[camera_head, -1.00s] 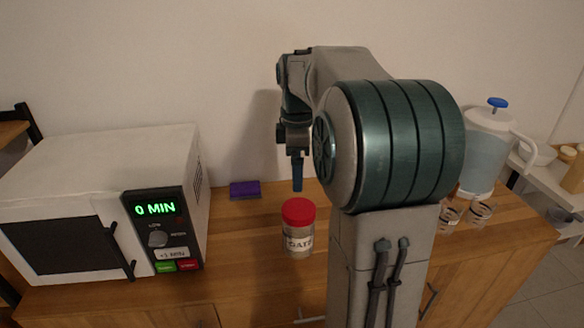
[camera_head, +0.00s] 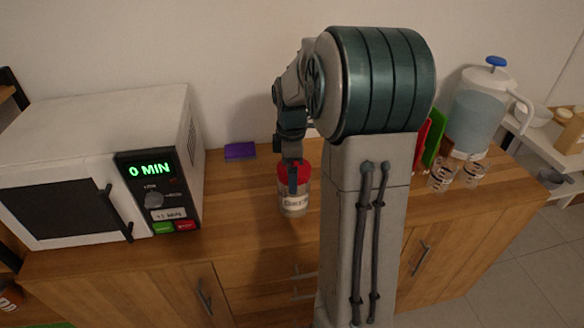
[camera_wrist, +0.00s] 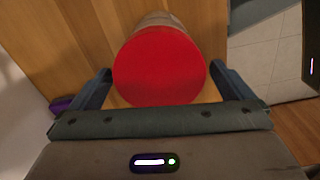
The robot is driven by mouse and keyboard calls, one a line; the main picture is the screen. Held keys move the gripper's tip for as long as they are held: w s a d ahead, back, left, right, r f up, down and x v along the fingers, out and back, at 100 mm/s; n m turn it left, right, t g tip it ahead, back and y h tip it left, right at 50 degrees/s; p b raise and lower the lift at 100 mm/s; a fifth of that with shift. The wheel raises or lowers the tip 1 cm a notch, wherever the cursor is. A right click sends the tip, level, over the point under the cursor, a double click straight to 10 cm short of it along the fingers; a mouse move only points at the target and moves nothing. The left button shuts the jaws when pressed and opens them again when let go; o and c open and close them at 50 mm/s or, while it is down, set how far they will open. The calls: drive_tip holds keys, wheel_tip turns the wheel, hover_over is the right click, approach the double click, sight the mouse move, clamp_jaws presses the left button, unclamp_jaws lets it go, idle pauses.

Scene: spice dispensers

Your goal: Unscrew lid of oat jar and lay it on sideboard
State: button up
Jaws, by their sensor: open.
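The oat jar (camera_head: 293,205) is a clear jar with a label and a red lid (camera_head: 282,170). It stands upright on the wooden sideboard (camera_head: 245,200), right of the microwave. The lid is on the jar. In the wrist view the round red lid (camera_wrist: 160,66) lies between the two fingers, with the jar body (camera_wrist: 158,19) partly showing behind it. My gripper (camera_wrist: 160,88) is open, one finger on each side of the lid with a small gap. In the head view my gripper (camera_head: 293,180) hangs down at the lid and partly covers it.
A white microwave (camera_head: 60,195) stands on the left. A purple block (camera_head: 240,151) lies behind the jar. Bare wood surrounds the jar.

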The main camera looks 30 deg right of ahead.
drive_tip(key=c, duration=1)
drive_tip(key=shift+r+n+p, duration=0.1)
drive_tip(key=shift+n+p, duration=0.5)
drive_tip(key=shift+n, duration=0.5)
drive_tip(key=n+p, duration=0.1)
drive_tip(key=n, duration=0.2)
drive_tip(key=shift+s, duration=0.15)
drive_tip(key=n+p, duration=0.2)
drive_tip(key=n, duration=0.2)
